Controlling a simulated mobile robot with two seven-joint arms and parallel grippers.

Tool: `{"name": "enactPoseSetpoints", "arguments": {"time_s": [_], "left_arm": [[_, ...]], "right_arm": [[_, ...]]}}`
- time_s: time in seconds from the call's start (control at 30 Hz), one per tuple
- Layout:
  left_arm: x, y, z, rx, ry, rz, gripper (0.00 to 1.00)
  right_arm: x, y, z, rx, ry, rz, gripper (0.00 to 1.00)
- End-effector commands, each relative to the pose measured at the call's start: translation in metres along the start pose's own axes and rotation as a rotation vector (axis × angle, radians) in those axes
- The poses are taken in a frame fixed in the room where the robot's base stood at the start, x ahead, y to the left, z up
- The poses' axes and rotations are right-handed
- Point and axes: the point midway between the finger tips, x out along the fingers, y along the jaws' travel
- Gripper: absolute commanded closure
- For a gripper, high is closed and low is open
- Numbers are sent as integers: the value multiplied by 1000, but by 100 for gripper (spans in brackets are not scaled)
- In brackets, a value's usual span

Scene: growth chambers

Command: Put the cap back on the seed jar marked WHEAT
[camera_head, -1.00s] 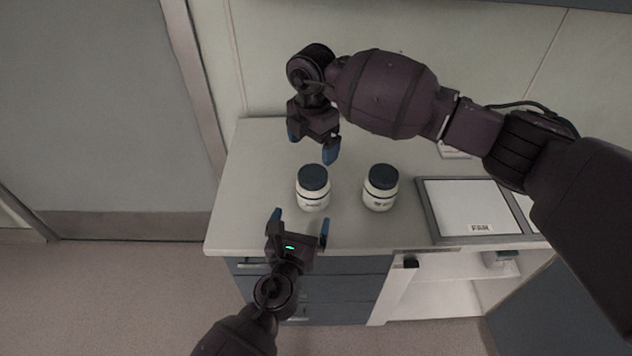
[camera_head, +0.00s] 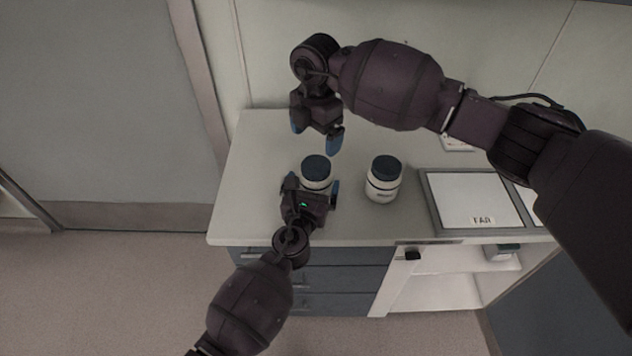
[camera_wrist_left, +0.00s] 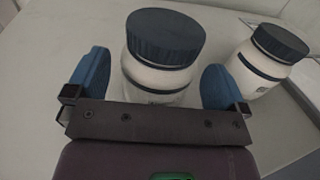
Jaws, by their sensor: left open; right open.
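Two white jars with dark blue caps stand upright on the counter. The left jar (camera_head: 317,184) has its cap (camera_head: 317,167) on top; the right jar (camera_head: 382,189) also has a cap (camera_head: 386,167) on top. Their labels are too small or hidden to read. My left gripper (camera_head: 313,185) is open at the left jar's front. In the left wrist view, that jar (camera_wrist_left: 155,82) stands between the two blue fingers, and the right jar (camera_wrist_left: 252,72) is beyond the right finger. My right gripper (camera_head: 314,137) is open and empty, over the counter behind the left jar.
A framed white panel marked FAR (camera_head: 470,190) lies at the right of the counter (camera_head: 270,140). Drawers (camera_head: 340,268) and an open shelf are below the front edge. My right arm spans the back right. The counter's left part is clear.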

Motion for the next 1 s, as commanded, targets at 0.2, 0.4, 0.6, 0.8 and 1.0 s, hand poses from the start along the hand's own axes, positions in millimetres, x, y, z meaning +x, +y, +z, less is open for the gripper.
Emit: {"name": "enactPoseSetpoints", "arguments": {"time_s": [0.2,0.4,0.6,0.8,1.0], "left_arm": [[21,-1,0,0,0,-1,0],[26,0,0,-1,0,0,0],[26,0,0,-1,0,0,0],[26,0,0,-1,0,0,24],[26,0,0,-1,0,0,55]], "right_arm": [[0,0,0,0,0,0,8],[0,0,0,0,0,0,8],[0,0,0,0,0,0,8],[0,0,0,0,0,0,8],[0,0,0,0,0,0,8]]}}
